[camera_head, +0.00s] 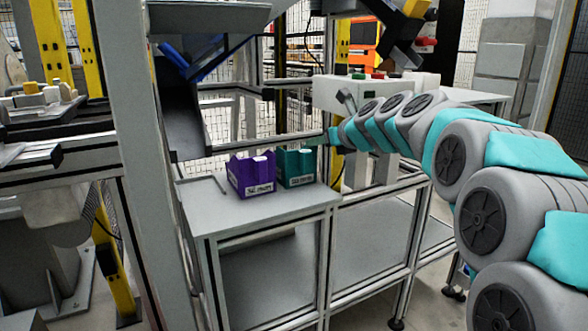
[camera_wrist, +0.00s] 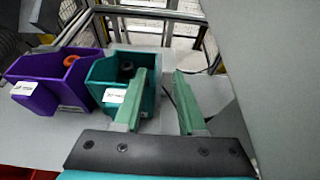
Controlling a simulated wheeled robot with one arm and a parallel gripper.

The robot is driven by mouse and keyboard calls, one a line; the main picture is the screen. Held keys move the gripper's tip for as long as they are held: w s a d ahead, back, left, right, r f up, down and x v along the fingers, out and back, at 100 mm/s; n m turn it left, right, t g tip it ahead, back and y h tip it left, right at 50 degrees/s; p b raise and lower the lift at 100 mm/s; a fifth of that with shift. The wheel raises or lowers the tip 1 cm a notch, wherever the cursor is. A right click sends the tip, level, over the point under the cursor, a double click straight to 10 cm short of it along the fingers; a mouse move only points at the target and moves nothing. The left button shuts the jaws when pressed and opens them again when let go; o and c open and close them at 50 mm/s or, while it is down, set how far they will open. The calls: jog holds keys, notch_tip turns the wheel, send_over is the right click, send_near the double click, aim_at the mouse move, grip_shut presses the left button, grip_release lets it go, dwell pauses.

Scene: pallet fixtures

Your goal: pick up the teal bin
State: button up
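The teal bin (camera_head: 296,167) stands upright on the grey table, at the right of the purple bin. In the wrist view the teal bin (camera_wrist: 108,72) has a white label on its front and a dark round item inside. My gripper (camera_wrist: 160,80) is open, its two green fingers apart. The left finger overlaps the bin's right side in the picture; the right finger is clear of it. I cannot tell whether the left finger touches the bin. In the head view my gripper (camera_head: 330,137) is small, at the bin's upper right, and its fingers are hard to make out.
The purple bin (camera_head: 250,176) stands close at the left of the teal one, with an orange ring inside in the wrist view. The grey table (camera_head: 285,205) is bare in front. A white control box (camera_head: 375,95) with buttons stands behind my arm. A frame post (camera_head: 140,130) rises at the left.

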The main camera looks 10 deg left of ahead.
jog(key=shift+a+b+x, duration=0.15)
jog(key=shift+b+x, duration=0.1)
jog(key=shift+x, duration=1.05)
jog(key=shift+a+b+x, duration=0.15)
jog(key=shift+b+x, duration=0.05)
jog(key=shift+x, duration=1.05)
jog(key=shift+s+r, duration=0.1)
jog(key=shift+r, duration=0.05)
grip_shut()
